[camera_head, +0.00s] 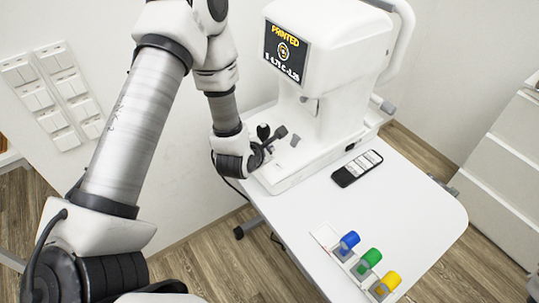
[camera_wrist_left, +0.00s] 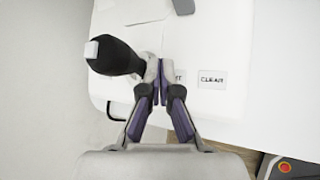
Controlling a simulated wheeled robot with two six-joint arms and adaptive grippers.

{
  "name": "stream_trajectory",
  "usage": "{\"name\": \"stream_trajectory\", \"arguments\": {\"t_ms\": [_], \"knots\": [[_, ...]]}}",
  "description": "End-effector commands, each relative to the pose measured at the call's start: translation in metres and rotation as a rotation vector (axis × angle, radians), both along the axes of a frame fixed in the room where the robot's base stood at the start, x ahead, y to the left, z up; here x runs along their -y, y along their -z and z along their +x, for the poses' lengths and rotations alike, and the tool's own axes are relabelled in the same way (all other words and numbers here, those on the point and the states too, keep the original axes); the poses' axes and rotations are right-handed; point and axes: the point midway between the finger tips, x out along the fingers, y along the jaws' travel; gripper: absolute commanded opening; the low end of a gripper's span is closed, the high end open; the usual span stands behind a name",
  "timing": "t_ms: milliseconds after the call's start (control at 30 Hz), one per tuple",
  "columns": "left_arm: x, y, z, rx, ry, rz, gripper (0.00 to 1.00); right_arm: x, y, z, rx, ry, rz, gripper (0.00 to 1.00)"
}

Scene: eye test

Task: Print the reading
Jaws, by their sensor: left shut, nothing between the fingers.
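The white eye-test machine (camera_head: 335,40) stands on the white table. Its screen (camera_head: 286,52) shows "PRINTED" in yellow, a round figure, and a line of small white figures I cannot read surely. My left gripper (camera_wrist_left: 160,88) is shut and empty, low over the machine's base (camera_head: 290,178). In the left wrist view a key marked "CLEAR" (camera_wrist_left: 212,79) is just right of the fingers. Another key (camera_wrist_left: 180,76) beside it is partly hidden by them; only its last letter or so shows. Whether the fingertips touch it I cannot tell. My right gripper is out of view.
A black joystick (camera_wrist_left: 112,54) stands close left of the fingers. A black case with white tiles (camera_head: 357,168) lies on the table (camera_head: 420,208). Blue (camera_head: 349,241), green (camera_head: 371,258) and yellow (camera_head: 391,281) capped pieces stand near the front edge. The table's right side is clear.

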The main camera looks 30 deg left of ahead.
Motion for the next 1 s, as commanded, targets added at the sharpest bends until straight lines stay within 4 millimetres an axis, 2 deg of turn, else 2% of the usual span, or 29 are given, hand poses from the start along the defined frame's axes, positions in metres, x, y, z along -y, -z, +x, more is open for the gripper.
{"name": "stream_trajectory", "arguments": {"t_ms": [500,1000], "knots": [[-0.003,-0.048,-0.005,0.002,-0.001,0.0,0.0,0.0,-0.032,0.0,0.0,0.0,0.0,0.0],[-0.003,-0.049,-0.006,0.0,0.0,0.0,0.0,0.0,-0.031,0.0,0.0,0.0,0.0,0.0]]}}
